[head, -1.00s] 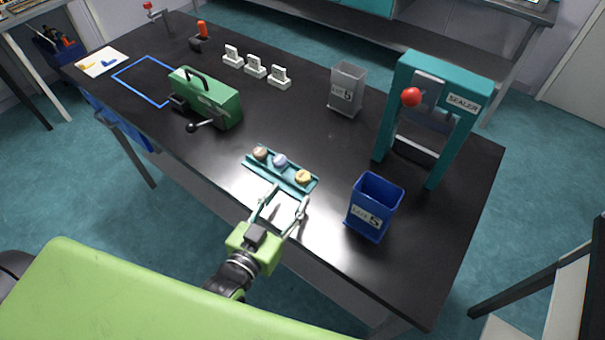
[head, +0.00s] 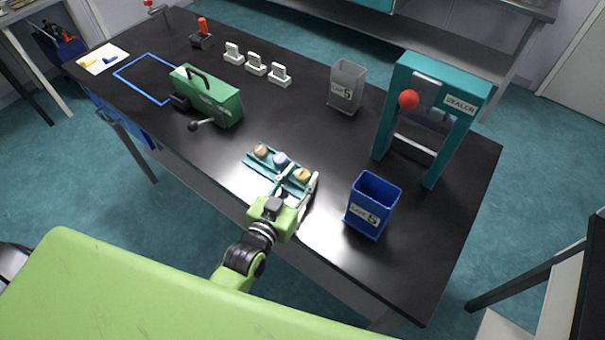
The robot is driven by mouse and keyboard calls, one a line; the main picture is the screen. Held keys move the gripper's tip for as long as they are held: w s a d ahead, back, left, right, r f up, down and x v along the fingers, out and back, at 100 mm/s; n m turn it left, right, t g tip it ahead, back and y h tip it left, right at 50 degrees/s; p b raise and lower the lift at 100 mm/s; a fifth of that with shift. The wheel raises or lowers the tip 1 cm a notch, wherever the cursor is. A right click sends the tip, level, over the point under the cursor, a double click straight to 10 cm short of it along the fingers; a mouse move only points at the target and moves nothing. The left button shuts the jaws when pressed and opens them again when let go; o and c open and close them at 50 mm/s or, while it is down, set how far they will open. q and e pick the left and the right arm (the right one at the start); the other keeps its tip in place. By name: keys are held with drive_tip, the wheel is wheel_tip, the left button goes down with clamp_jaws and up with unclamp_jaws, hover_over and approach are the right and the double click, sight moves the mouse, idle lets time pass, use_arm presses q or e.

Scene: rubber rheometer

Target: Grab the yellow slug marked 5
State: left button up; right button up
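A yellow slug (head: 302,175) sits at the right end of a teal rack (head: 251,166) near the table's front edge. Its marking is too small to read. A pinkish slug (head: 261,150) and a lavender slug (head: 281,160) sit to its left in the same rack. My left gripper (head: 298,181) is open, with its fingers reaching over the rack's front side. One finger is left of the yellow slug and the other is right of it. I cannot tell whether they touch it. My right gripper is not in view.
A blue bin (head: 373,207) stands right of the rack, close to my gripper. A grey bin (head: 346,87) and a teal sealer (head: 473,101) stand farther back. A green machine (head: 207,97) is at left, with white stands (head: 256,65) behind it.

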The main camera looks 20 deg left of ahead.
use_arm(q)
drive_tip(key=c, duration=0.4)
drive_tip(key=shift+c, duration=0.2)
